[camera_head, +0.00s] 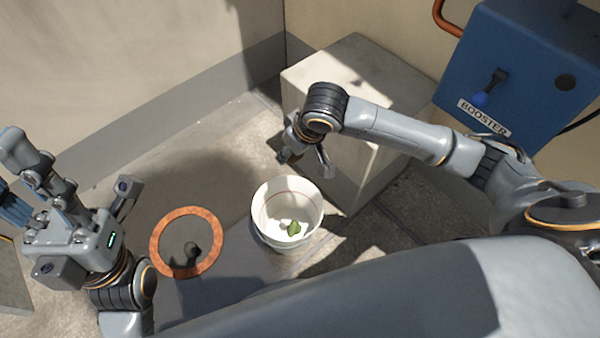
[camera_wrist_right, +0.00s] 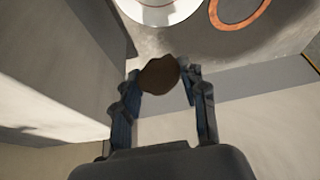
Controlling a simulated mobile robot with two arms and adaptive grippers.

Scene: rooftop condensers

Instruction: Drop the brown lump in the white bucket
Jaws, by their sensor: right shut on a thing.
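The brown lump (camera_wrist_right: 160,75) is held between the two fingertips of my right gripper (camera_wrist_right: 161,80) in the right wrist view. In the head view my right gripper (camera_head: 305,160) is just behind the white bucket's far rim, and I cannot make out the lump there. The white bucket (camera_head: 287,237) stands upright on the floor, with a green thing (camera_head: 294,228) and pale bits inside. Its edge also shows at the top of the right wrist view (camera_wrist_right: 160,14). My left gripper (camera_head: 72,165) is open and empty at the left, away from the bucket.
A pale block (camera_head: 355,90) stands close behind the bucket. A blue box (camera_head: 520,70) marked BOOSTER is at the upper right.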

